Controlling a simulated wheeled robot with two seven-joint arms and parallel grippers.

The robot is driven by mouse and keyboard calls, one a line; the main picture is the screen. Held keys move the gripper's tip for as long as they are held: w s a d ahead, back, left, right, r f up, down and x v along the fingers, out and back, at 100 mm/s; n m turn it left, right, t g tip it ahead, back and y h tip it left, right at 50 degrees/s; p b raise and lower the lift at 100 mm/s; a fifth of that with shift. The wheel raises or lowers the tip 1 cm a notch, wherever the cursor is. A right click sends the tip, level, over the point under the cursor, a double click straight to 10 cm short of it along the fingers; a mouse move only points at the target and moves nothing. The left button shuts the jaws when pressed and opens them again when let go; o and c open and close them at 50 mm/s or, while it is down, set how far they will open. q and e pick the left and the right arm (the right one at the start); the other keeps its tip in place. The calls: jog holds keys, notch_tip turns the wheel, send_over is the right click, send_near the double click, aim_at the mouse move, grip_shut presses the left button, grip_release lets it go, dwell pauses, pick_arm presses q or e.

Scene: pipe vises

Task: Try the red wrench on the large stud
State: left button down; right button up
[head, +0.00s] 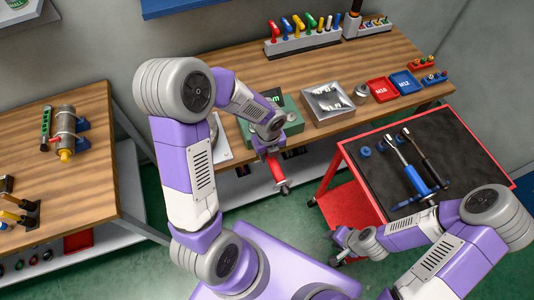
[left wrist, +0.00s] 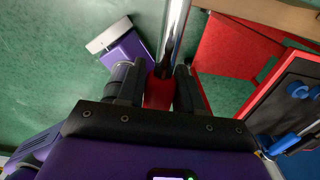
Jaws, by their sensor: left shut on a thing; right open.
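The red wrench (head: 277,171) hangs in my left gripper (head: 270,153), in front of the back bench's edge and above the floor. In the left wrist view its red handle (left wrist: 158,92) is between the two dark fingers of my left gripper (left wrist: 156,82), and its shiny shaft runs up out of the picture. My right gripper (head: 345,244) is open and empty, low in front of the red cart. I cannot tell which thing is the large stud; part of the bench behind my left arm is hidden.
The red cart (head: 347,150) bears a black-handled wrench (head: 418,150) and a blue-handled wrench (head: 413,178). On the back bench are a grey tray (head: 328,104), a red M10 tray (head: 383,90) and a blue M12 tray (head: 405,83). A cylindrical fixture (head: 64,128) stands on the left table.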

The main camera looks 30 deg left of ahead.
pick_arm(q)
jog(key=shift+r, duration=0.15)
jog(key=shift+r+p, duration=2.4)
jog(key=shift+r, duration=0.05)
jog(key=shift+f, duration=0.1)
